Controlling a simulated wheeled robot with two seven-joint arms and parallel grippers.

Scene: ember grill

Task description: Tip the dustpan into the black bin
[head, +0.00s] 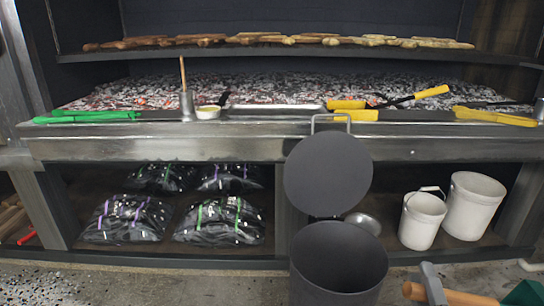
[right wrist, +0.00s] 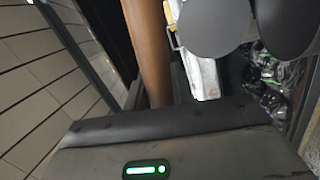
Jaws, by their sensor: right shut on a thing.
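The black bin (head: 338,272) stands on the floor in front of the grill, with its round lid (head: 328,175) swung up behind its open mouth. My right gripper (head: 432,287) is at the lower right of the head view, to the right of the bin. It is shut on the wooden handle (head: 468,298) of the dustpan. The green pan (head: 526,292) of the dustpan is cut off at the corner, so I cannot tell what lies in it. The handle (right wrist: 147,45) also shows in the right wrist view. My left gripper is not in view.
Two white buckets (head: 421,222) (head: 472,207) stand behind and right of the bin. Bags of charcoal (head: 128,218) lie on the lower shelf. The grill ledge (head: 230,145) carries green- and yellow-handled tools. Floor left of the bin is clear except for dark scattered bits.

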